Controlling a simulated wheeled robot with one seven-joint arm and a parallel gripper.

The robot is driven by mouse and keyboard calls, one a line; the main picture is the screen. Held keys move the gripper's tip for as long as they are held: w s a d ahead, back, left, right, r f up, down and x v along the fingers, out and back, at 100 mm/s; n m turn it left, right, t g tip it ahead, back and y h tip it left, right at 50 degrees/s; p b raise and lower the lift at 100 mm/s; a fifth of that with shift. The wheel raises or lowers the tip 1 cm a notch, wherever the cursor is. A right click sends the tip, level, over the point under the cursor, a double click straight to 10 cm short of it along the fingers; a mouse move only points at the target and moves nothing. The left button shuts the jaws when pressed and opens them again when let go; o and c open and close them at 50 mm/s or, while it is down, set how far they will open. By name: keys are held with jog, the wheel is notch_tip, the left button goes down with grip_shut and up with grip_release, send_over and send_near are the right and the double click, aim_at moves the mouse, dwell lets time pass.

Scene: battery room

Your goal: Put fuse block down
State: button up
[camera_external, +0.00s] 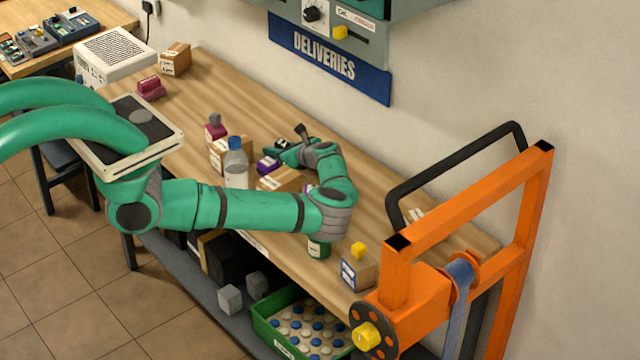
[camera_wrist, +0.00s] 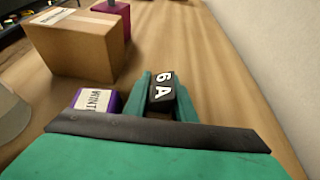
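The fuse block is a small black block (camera_wrist: 162,88) marked "6 A" in white. It sits between the two teal fingers of my gripper (camera_wrist: 164,100) in the wrist view, with a finger against each side. In the external view my gripper (camera_external: 288,153) points left over the middle of the workbench (camera_external: 375,190), behind the boxes and bottles. The block is small and partly covered there. I cannot tell whether its underside touches the bench top.
A cardboard box (camera_wrist: 75,45) and a purple box with a white label (camera_wrist: 95,101) stand left of my gripper. A blue-capped bottle (camera_external: 236,165) stands nearer the front edge. Bare wood lies ahead and right, towards the wall. An orange frame (camera_external: 455,225) stands at the right end.

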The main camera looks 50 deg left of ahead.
jog(key=shift+o, duration=0.4)
jog(key=shift+r, duration=0.2)
jog(key=v, duration=1.1)
jog(key=o, duration=0.4)
jog(key=shift+d+r, duration=0.15)
jog(key=shift+d, duration=0.35)
jog(key=shift+c, duration=0.2)
